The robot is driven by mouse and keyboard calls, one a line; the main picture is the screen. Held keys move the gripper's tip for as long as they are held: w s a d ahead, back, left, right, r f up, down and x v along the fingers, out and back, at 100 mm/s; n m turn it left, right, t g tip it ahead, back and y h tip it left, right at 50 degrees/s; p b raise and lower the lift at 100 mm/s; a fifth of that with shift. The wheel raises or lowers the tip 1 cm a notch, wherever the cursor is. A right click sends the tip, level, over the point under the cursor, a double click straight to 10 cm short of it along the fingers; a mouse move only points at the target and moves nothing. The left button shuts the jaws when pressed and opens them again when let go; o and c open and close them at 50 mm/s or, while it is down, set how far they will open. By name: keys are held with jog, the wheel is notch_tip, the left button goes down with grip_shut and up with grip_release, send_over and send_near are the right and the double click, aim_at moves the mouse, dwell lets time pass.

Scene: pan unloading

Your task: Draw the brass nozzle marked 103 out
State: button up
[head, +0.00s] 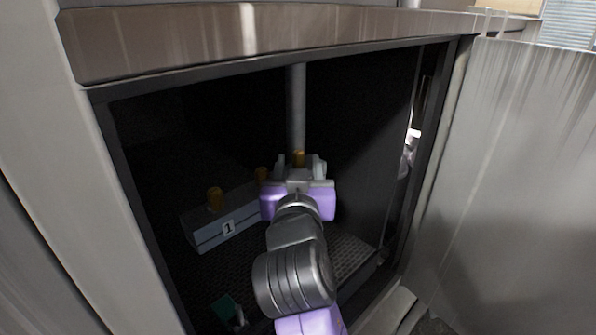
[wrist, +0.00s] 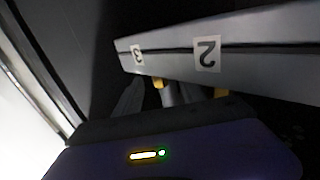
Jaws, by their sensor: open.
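Several brass nozzles stand on a grey rack (head: 222,233) inside the dark cabinet. One nozzle (head: 215,198) is at the left near label 1, and another (head: 261,174) is behind it. A third nozzle (head: 298,157) shows between the fingers of my open gripper (head: 299,163). In the wrist view a brass nozzle (wrist: 157,83) lies by the label 3 between the fingers (wrist: 150,97), and another (wrist: 221,92) is by the label 2. Whether the fingers touch the nozzle is unclear. No marking 103 is readable.
A grey vertical pipe (head: 296,108) rises behind my gripper. The cabinet has a top edge (head: 250,72) and an open metal door (head: 505,180) at the right. A perforated floor (head: 352,256) and a small green object (head: 226,308) lie low inside.

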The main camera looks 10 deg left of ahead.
jog(key=shift+w, duration=0.25)
grip_shut()
dwell(0.3)
